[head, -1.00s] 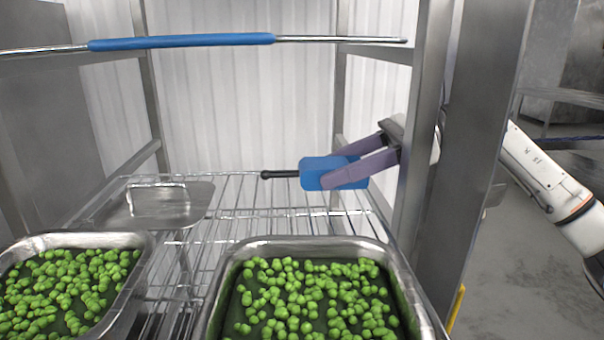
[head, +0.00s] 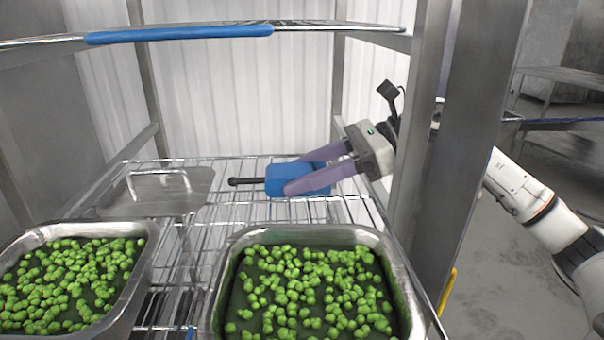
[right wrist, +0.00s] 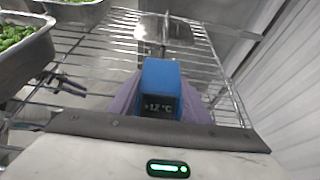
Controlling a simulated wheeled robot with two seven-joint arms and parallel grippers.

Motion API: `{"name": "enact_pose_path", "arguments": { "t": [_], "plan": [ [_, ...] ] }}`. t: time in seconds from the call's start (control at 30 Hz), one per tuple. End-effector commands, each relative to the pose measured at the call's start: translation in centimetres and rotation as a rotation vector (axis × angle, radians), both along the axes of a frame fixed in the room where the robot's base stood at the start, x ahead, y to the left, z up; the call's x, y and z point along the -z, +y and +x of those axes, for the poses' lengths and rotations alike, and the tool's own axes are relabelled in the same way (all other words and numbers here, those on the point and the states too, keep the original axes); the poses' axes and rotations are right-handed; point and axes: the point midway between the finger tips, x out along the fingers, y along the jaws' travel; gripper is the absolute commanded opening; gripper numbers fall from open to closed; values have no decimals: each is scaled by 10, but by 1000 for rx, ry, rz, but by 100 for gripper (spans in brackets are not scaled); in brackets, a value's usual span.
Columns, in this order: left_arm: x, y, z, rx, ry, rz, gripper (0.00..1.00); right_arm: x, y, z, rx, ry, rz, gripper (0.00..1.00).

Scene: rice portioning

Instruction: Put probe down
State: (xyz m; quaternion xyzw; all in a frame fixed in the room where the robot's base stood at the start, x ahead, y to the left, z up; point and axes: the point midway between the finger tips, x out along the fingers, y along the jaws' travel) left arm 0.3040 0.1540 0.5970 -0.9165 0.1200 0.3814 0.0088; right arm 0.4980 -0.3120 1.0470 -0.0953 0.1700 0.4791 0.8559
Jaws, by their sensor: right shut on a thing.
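The probe (head: 278,181) is a blue block with a black tip that points left in the head view. My right gripper (head: 307,178) is shut on it, with a purple finger on each side. The probe is low over the wire shelf (head: 225,222); I cannot tell whether it touches the wires. In the right wrist view the probe (right wrist: 161,88) sits between the fingers, and its small display reads about +12 °C.
Two metal trays of peas, a left one (head: 140,283) and a right one (head: 226,262), stand at the front. A flat metal sheet or lid (head: 158,192) lies at the shelf's left. A rack post (head: 455,150) stands to the right. Bare wire shows around the probe.

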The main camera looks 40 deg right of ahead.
Motion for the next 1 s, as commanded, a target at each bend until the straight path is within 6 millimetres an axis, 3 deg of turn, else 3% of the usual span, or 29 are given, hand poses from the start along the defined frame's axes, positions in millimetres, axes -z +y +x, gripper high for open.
{"name": "enact_pose_path", "arguments": {
  "t": [0.03, 0.13, 0.5, 0.8, 1.0],
  "plan": [
    [1, 0, 0, 1, 1, 1, 31, 1, 0, 0, 0, 0, 0, 48],
    [1, 0, 0, 1, 2, 1, 31, 1, 0, 0, 0, 1, 0, 62],
    [-2, 0, 0, 1, -1, 0, 31, -2, -2, -1, 2, 2, 0, 62],
    [15, -2, 1, 6, -1, 1, 31, -19, -47, -27, 4, 3, -2, 62],
    [16, -4, 4, 6, -13, -6, 31, -36, -77, -46, 3, 1, 1, 62]
  ]
}}
